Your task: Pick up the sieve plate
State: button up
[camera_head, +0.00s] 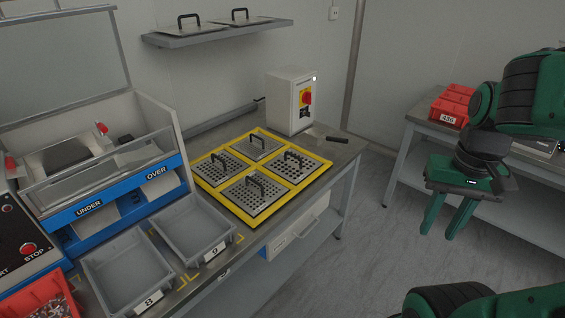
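Several square metal sieve plates with black handles lie in a yellow frame (207,184) on the bench. The front plate (249,201) and the right plate (296,172) show round holes. The left plate (219,172) also has holes, and the back plate (256,151) looks plain or finely holed. Two more plates (188,32) (240,21) lie on the wall shelf. My gripper (441,230) hangs at the right, pointing down, with its two green fingers apart. It is empty, over the floor, well clear of the plates.
A white switch box (286,104) stands behind the frame, with a scraper-like tool (325,137) beside it. Grey bins 8 (110,275) and 9 (178,213) sit left of the frame near the sorter (103,217). Red bins (444,111) stand on a right bench.

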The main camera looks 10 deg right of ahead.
aim_at(284, 159)
jog(key=i, duration=0.85)
jog(key=z, duration=0.05)
